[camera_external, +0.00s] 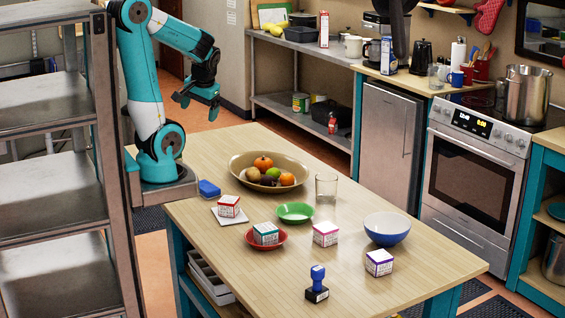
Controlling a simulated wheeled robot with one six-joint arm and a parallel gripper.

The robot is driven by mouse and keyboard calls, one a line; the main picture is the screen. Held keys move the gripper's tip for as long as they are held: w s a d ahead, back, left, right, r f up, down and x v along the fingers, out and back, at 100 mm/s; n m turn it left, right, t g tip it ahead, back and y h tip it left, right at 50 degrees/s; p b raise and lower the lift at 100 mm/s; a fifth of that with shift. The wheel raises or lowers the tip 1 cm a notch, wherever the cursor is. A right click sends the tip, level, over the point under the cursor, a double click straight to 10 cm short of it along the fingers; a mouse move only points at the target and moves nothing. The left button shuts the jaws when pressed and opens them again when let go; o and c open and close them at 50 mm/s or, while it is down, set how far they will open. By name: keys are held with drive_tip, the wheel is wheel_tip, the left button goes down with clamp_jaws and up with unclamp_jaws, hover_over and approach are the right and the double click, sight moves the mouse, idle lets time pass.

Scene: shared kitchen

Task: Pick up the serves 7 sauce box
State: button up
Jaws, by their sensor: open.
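Several small white boxes with printed sides sit on the wooden table (200,245). A red-trimmed box (228,206) rests on a white square. A teal-trimmed box (265,233) sits on a red plate (279,244). A pink-trimmed box (325,234) and a purple-trimmed box (379,263) stand on bare wood. The print is too small to tell which is the serves 7 sauce box. My gripper (197,101) is open and empty, raised in the air beyond the table's far left end, apart from all the boxes.
A fruit bowl (240,172), a clear glass (326,188), a green dish (296,212), a blue bowl (387,230), a stamp (317,284) and a blue item (209,188) share the table. A metal rack (115,150) stands left. The table's near left is clear.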

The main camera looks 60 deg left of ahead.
drive_tip(key=w+d+f+m+h+b, duration=0.1)
drive_tip(key=w+d+f+m+b, duration=0.3)
drive_tip(key=w, duration=0.4)
drive_tip(key=w+d+f+m+h+b, duration=0.1)
drive_tip(key=w+d+f+m+b, duration=0.2)
drive_tip(key=w+m, duration=0.4)
drive_tip(key=m+h+b, duration=0.2)
drive_tip(key=m+b, duration=0.1)
drive_tip(key=m, duration=1)
hover_over(326, 227)
drive_tip(key=a, duration=0.1)
wheel_tip(326, 227, down, 13)
drive_tip(key=f+p, duration=0.1)
drive_tip(key=f, duration=0.3)
drive_tip(key=f+p, duration=0.1)
drive_tip(key=f, duration=0.2)
drive_tip(key=f+p, duration=0.1)
drive_tip(key=f, duration=0.3)
drive_tip(key=shift+s+d+f, duration=0.1)
drive_tip(key=shift+d+f, duration=0.2)
drive_tip(key=shift+d+f+p, duration=0.1)
drive_tip(key=shift+f+p, duration=1.35)
drive_tip(key=shift+f, duration=1.6)
drive_tip(key=c, duration=1)
drive_tip(key=shift+c, duration=0.4)
drive_tip(key=shift+r, duration=0.15)
